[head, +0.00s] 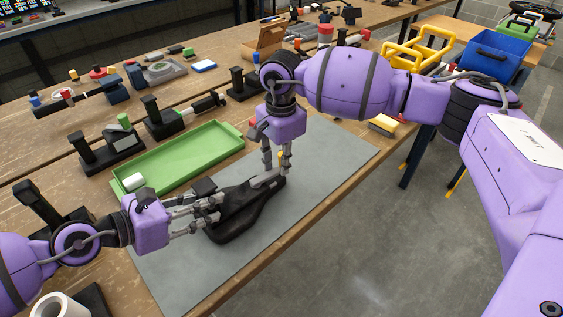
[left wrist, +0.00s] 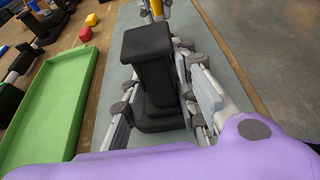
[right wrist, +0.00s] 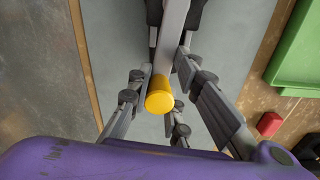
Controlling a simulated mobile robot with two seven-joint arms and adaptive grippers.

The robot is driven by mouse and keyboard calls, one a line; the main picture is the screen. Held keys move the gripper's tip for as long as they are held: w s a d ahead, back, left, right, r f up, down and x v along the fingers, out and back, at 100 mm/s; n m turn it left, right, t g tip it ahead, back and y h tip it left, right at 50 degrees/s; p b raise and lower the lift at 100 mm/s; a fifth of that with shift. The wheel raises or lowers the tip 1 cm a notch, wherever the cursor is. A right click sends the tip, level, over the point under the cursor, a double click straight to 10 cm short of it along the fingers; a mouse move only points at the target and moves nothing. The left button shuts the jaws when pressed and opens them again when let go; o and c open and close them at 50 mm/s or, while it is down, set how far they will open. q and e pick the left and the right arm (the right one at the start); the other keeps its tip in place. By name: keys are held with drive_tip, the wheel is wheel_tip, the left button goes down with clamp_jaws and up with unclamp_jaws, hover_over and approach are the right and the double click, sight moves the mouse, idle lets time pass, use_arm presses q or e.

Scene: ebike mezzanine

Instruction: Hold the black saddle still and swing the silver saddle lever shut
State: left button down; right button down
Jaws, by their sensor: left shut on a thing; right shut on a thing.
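The black saddle (head: 242,220) lies on the grey mat, its long body slanting across it. My left gripper (head: 217,208) is shut on the saddle's near-left part. In the left wrist view, a black upright block with a flat top (left wrist: 148,42) stands between its fingers (left wrist: 160,110). The silver saddle lever (head: 268,180) is at the saddle's far-right end and also shows in the right wrist view (right wrist: 172,40), with a yellow end cap (right wrist: 160,96). My right gripper (head: 277,160) points down and is shut on the lever. The fingers partly hide the lever.
The grey mat (head: 320,160) has free room right of the saddle. A green tray (head: 180,158) with a white cylinder (head: 133,181) lies behind it. Black stands and small tools line the bench further back. The bench's front edge is close, with open floor beyond.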

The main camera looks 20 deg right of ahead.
use_arm(q)
drive_tip(key=shift+s+d+f, duration=0.1)
drive_tip(key=shift+s+f, duration=0.2)
use_arm(e)
drive_tip(key=shift+w+a+f+n, duration=0.1)
drive_tip(key=shift+w+a+n, duration=0.15)
drive_tip(key=shift+w+n, duration=0.45)
drive_tip(key=shift+w+a+n, duration=0.25)
drive_tip(key=shift+w+n, duration=0.1)
drive_tip(key=shift+n, duration=0.65)
drive_tip(key=c, duration=1.5)
unclamp_jaws()
drive_tip(key=shift+c, duration=0.2)
wheel_tip(320, 180, up, 7)
use_arm(q)
drive_tip(key=c, duration=1.4)
unclamp_jaws()
drive_tip(key=shift+w, duration=0.1)
drive_tip(key=shift+o, duration=0.6)
drive_tip(key=shift+r, duration=0.1)
use_arm(e)
drive_tip(key=shift+d, duration=0.1)
use_arm(q)
drive_tip(key=shift+w+a+r, duration=0.1)
drive_tip(key=shift+a+r, duration=0.05)
drive_tip(key=shift+a, duration=0.05)
